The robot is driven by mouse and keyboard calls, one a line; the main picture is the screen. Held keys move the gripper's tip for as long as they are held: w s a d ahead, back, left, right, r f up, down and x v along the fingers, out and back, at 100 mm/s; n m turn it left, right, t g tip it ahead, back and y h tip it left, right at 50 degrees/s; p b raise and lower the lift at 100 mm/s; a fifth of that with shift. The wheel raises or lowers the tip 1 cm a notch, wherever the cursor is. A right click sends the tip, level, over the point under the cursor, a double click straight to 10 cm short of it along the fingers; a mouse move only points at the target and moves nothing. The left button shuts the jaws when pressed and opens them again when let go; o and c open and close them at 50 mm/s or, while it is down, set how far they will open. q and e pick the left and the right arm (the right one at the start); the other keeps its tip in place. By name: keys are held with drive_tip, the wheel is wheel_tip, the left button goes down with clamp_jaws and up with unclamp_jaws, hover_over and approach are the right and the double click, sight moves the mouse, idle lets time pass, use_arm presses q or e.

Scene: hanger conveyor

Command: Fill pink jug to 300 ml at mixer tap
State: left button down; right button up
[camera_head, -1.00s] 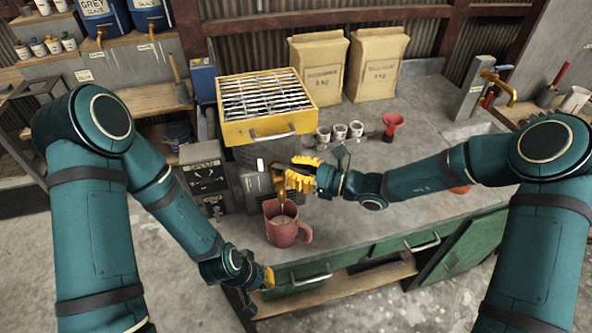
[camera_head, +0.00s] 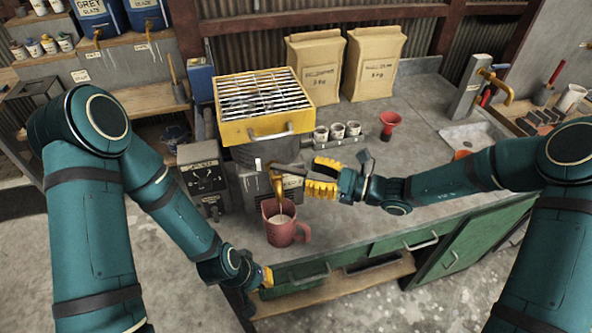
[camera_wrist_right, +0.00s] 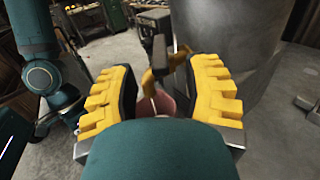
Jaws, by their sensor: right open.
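The pink jug (camera_head: 281,234) stands upright on the counter near its front edge, handle to the right, with pale liquid inside. I cannot read its level. My right gripper (camera_head: 308,184) is open and just right of the tap. In the right wrist view the tap (camera_wrist_right: 162,62) shows beyond the open fingers, with part of the jug (camera_wrist_right: 164,101) below. My left gripper (camera_head: 265,277) is low by the counter's front edge; its jaw opening is unclear.
A yellow grated box (camera_head: 266,131) sits on the mixer. Small cups (camera_head: 338,132), a red funnel (camera_head: 390,121) and two paper bags (camera_head: 374,65) stand behind my right arm. A sink with a brass faucet (camera_head: 497,86) is at the right. A grey control box (camera_head: 204,180) is left of the mixer.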

drive_tip(key=v, duration=0.6)
idle(2.1)
